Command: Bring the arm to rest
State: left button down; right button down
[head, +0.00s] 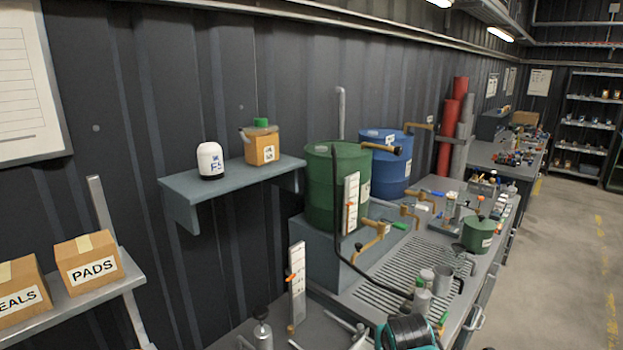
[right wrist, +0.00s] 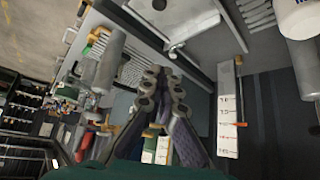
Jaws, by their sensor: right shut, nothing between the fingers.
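My right gripper (right wrist: 163,78) shows in the middle of the right wrist view. Its two jointed grey fingers come together at the tips, with nothing held between them. It is over the workbench area and apart from the things around it, as far as I can tell. A black and teal rounded part at the bottom edge of the head view looks like part of my right arm. My left gripper is in neither view.
A bench holds a green drum (head: 325,205), a blue drum (head: 388,172), a drain grate (head: 400,270) and a small green can (head: 478,234). A white scale (head: 297,285) stands at the front. A wall shelf (head: 232,178) is left. Open floor (head: 570,240) lies right.

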jog(key=s+f, duration=0.2)
jog(key=s, duration=0.7)
jog(key=s+f+n+y, duration=0.1)
jog(key=s+f, duration=0.1)
jog(key=s, duration=0.7)
jog(key=shift+s+f+n, duration=0.15)
jog(key=shift+s+n, duration=0.1)
jog(key=shift+n, duration=0.05)
